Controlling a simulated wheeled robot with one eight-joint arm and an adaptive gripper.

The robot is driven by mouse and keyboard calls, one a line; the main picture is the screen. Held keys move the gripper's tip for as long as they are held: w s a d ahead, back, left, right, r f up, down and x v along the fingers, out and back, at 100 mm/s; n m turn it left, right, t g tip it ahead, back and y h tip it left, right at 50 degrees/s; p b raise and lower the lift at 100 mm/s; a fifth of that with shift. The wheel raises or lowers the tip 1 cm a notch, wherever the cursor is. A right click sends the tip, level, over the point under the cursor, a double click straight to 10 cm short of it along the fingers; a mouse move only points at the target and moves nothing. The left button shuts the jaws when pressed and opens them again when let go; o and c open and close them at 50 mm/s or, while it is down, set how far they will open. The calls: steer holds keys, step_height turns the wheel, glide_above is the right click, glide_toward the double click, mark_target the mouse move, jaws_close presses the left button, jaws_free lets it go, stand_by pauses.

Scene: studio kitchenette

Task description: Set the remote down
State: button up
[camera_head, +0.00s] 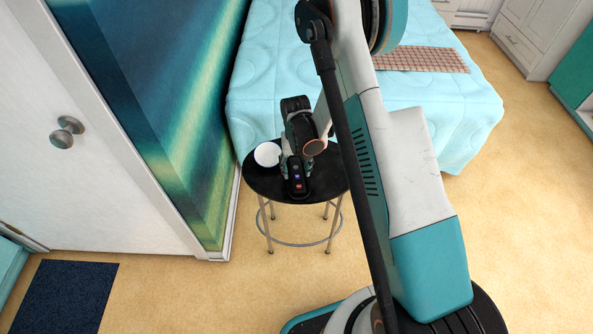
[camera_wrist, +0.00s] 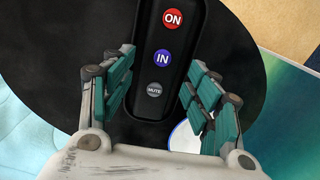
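The black remote (camera_head: 297,178), with red, blue and grey buttons, is over the round black tabletop (camera_head: 325,184) and appears to lie flat on it. In the wrist view the remote (camera_wrist: 173,65) extends from between the fingers to the top edge. My gripper (camera_head: 298,160) points down at the remote from above. In the wrist view my gripper (camera_wrist: 161,63) is open, with one finger on each side of the remote and a narrow dark gap beside the left finger. The exact contact between remote and tabletop is hard to see.
A white round object (camera_head: 267,154) sits on the tabletop at left, close to my gripper; it shows partly behind the right finger in the wrist view (camera_wrist: 182,137). A bed with a light blue cover (camera_head: 270,75) stands behind the table. A wall and door (camera_head: 65,132) are at left.

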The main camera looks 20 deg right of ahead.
step_height(320, 180, up, 11)
steer(key=p, duration=0.3)
step_height(320, 180, up, 12)
steer(key=t, duration=0.2)
glide_above(296, 171)
steer(key=s, duration=0.3)
steer(key=s+r+t, duration=0.1)
steer(key=s+r, duration=0.4)
steer(key=r, duration=0.5)
steer(key=s+r+n+t, duration=0.1)
steer(key=s+r, duration=0.3)
steer(key=s, duration=0.4)
steer(key=s+r+n+t, duration=0.1)
steer(key=s+r+t, duration=0.2)
steer(key=s, duration=0.5)
steer(key=shift+r+t, duration=0.4)
